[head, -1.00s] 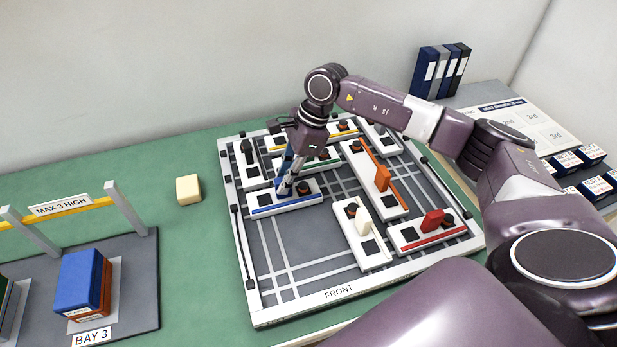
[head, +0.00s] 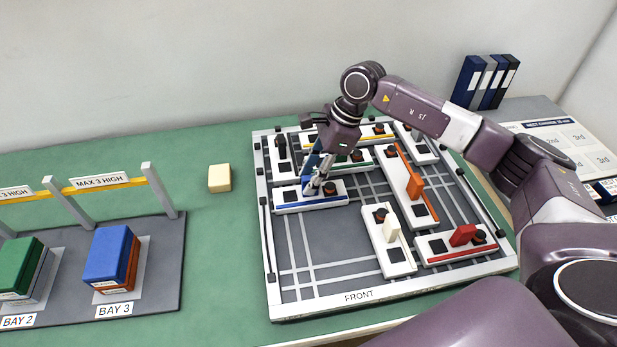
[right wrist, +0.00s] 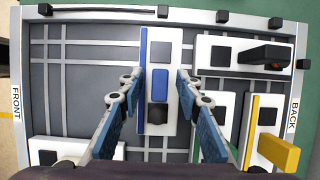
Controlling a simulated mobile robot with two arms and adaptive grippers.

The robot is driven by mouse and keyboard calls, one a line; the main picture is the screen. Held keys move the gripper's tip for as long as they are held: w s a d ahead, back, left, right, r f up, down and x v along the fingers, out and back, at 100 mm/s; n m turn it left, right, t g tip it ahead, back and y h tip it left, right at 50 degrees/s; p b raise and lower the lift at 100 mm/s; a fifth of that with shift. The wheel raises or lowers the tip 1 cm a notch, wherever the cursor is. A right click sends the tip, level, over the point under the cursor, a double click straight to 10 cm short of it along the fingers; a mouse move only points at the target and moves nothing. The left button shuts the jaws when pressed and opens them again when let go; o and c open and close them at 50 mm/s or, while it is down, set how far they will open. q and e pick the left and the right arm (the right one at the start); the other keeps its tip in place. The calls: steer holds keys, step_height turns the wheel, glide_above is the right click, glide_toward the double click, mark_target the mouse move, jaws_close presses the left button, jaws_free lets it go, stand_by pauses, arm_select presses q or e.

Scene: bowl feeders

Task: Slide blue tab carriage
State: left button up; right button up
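The blue tab carriage (head: 336,201) is a white block with a blue stripe along its front, on the left part of the grey slotted board. My right gripper (right wrist: 160,80) is over the carriage with one finger on each side of the tab, and gaps show between fingers and tab. It is open and holds nothing. My left gripper is not in view.
Other carriages stand close by: a green one (head: 357,156), an orange one (head: 415,188), a white one (head: 391,229) and a red one (head: 462,236). Bare board (head: 325,240) lies in front of the blue carriage. A cream block (head: 219,178) sits left of the board.

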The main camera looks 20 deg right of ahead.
steer(key=v, duration=1.1)
steer(key=shift+r, duration=0.15)
